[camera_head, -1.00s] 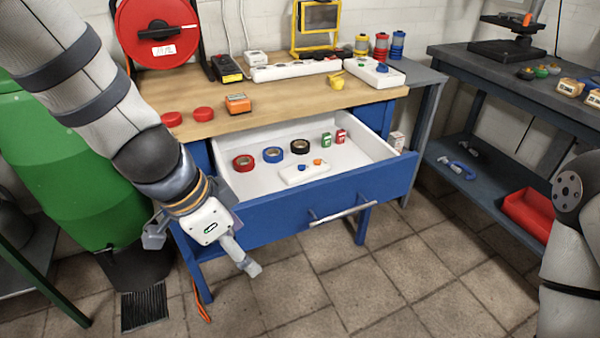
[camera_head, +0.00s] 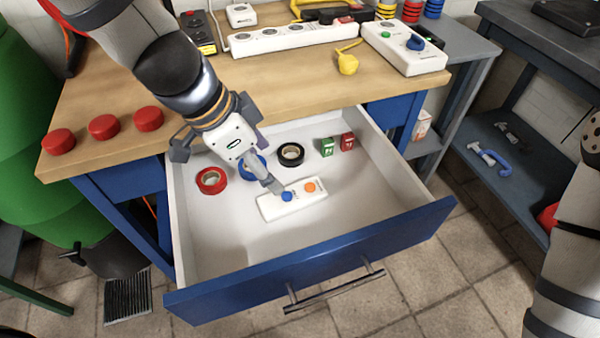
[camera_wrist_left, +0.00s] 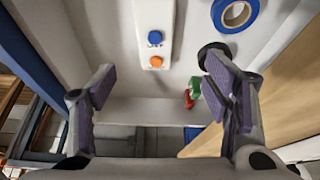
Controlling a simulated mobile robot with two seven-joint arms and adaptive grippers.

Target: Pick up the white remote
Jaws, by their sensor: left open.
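The white remote (camera_head: 270,207) lies flat in the open drawer, with a blue button and an orange button on its top. My left gripper (camera_head: 262,178) is over the drawer, above and to the left of the remote, and one finger partly overlaps the remote's back edge in the head view. In the left wrist view the remote (camera_wrist_left: 155,15) shows at the top middle, ahead of the spread fingers of my left gripper (camera_wrist_left: 157,80). The gripper is open with nothing between its fingers. My right gripper is out of view.
The drawer (camera_head: 320,258) also holds red tape (camera_head: 201,182), blue tape (camera_head: 243,170), black tape (camera_head: 291,163) and small green (camera_head: 327,147) and red boxes (camera_head: 347,142). The drawer walls surround them. Its front floor is clear. The wooden bench top (camera_head: 80,152) overhangs behind.

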